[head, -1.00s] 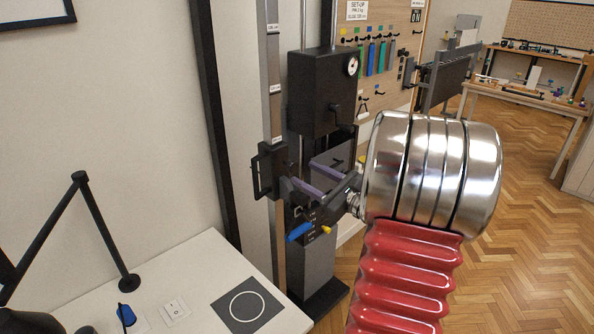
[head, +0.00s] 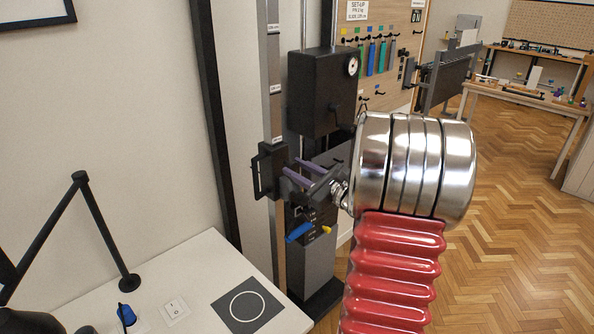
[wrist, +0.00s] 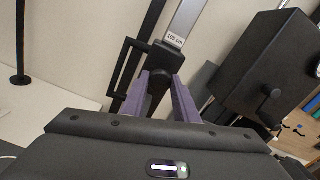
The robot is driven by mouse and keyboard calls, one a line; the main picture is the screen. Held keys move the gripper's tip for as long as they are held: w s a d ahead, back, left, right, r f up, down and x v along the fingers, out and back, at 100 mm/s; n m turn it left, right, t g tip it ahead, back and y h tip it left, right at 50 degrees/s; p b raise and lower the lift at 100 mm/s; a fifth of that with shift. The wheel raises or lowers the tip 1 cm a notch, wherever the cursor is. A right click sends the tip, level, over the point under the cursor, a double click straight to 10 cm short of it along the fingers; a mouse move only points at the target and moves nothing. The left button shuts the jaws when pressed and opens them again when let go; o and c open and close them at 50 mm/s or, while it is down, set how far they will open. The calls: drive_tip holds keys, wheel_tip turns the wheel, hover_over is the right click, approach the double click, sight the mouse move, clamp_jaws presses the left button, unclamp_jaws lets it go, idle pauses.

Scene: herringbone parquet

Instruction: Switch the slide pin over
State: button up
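The black slide carriage (head: 270,170) sits on the grey upright column (head: 273,75), with a bar handle on its left side. In the wrist view the carriage (wrist: 158,52) shows a dark round knob (wrist: 159,78), which I take for the slide pin. My gripper (head: 292,166) has purple fingers that reach to the carriage. In the wrist view the fingers (wrist: 161,84) stand on either side of the knob with a gap between them. I cannot tell whether they press on it. The knob is hidden in the head view.
A black box (head: 322,92) with a dial and crank is right of the column. A blue handle (head: 299,233) and a yellow knob (head: 326,229) are below my gripper. A white table (head: 190,270) with a lamp (head: 80,180) is at lower left. Open parquet lies right.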

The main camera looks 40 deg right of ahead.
clamp_jaws()
drive_tip(key=shift+w, duration=0.1)
drive_tip(key=shift+w+a, duration=0.1)
drive_tip(key=shift+w, duration=0.75)
drive_tip(key=o, duration=0.5)
unclamp_jaws()
drive_tip(key=shift+s, duration=0.1)
